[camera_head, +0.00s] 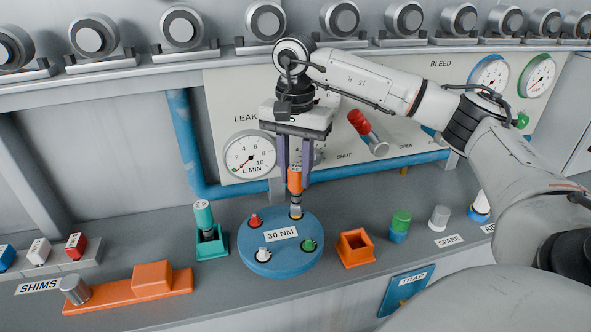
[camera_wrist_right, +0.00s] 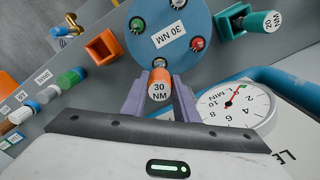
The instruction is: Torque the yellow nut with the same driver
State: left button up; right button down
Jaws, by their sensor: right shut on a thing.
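The orange 30 NM driver (camera_head: 295,180) stands upright in my right gripper (camera_head: 294,174), which is shut on it. In the right wrist view the driver's labelled end (camera_wrist_right: 160,88) shows between the two fingers (camera_wrist_right: 160,103). The driver's lower end is at the far edge of the blue round plate (camera_head: 257,262), marked 30 NM. A red nut (camera_head: 255,220), a white nut (camera_head: 264,253) and a green nut (camera_head: 308,244) show on the plate. My left gripper is out of view.
An empty orange holder (camera_head: 356,251) stands right of the plate. A teal 20 NM driver (camera_head: 204,216) stands in a teal holder (camera_head: 212,246) on the left. A blue pipe (camera_head: 184,140) and gauge panel (camera_head: 222,111) are behind. An orange block fixture (camera_head: 130,290) lies front left.

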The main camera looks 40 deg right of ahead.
jog(key=shift+f, duration=0.2)
jog(key=c, duration=1.3)
grip_release()
